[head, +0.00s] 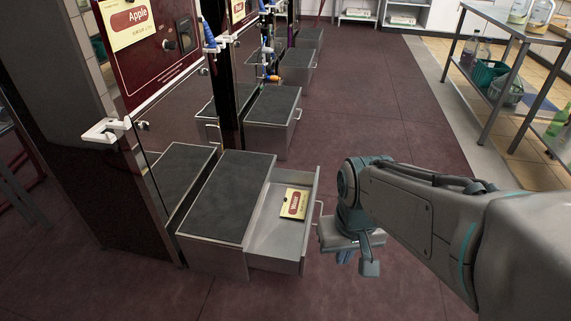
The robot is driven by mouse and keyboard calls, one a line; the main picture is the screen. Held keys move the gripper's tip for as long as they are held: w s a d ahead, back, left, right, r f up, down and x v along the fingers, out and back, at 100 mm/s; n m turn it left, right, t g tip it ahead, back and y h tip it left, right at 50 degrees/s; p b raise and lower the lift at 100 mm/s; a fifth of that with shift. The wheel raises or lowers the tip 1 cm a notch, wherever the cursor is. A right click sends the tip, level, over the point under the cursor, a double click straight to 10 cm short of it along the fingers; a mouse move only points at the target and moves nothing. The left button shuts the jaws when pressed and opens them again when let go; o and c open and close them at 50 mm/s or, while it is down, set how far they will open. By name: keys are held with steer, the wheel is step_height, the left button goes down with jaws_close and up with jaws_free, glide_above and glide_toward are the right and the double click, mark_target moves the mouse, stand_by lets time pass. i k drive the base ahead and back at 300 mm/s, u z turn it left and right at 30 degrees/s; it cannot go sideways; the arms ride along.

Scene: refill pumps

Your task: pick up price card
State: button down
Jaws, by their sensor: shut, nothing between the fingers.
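A price card (294,204), yellowish with a red label, lies flat inside an open drawer (268,245) at the bottom of the nearest refill pump. The drawer is pulled out to the right and its handle is on its right front. My gripper (357,262) hangs just outside the drawer, to the right of the handle and lower in the picture than the card. It is shut and empty, apart from the card. Part of it is hidden behind my own wrist links.
The grey-topped base (225,200) of the pump stands left of the drawer. Another card reading "Apple" (130,22) is on the dark red pump panel (160,50). More pumps with bases stand behind. A metal shelf (510,75) with bottles and baskets is at right. Open floor lies between.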

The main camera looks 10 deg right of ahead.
mark_target(295, 202)
steer(key=z, duration=1.3)
steer(key=i, duration=2.5)
steer(key=u, duration=3.05)
steer(key=i, duration=0.5)
steer(key=z, duration=0.05)
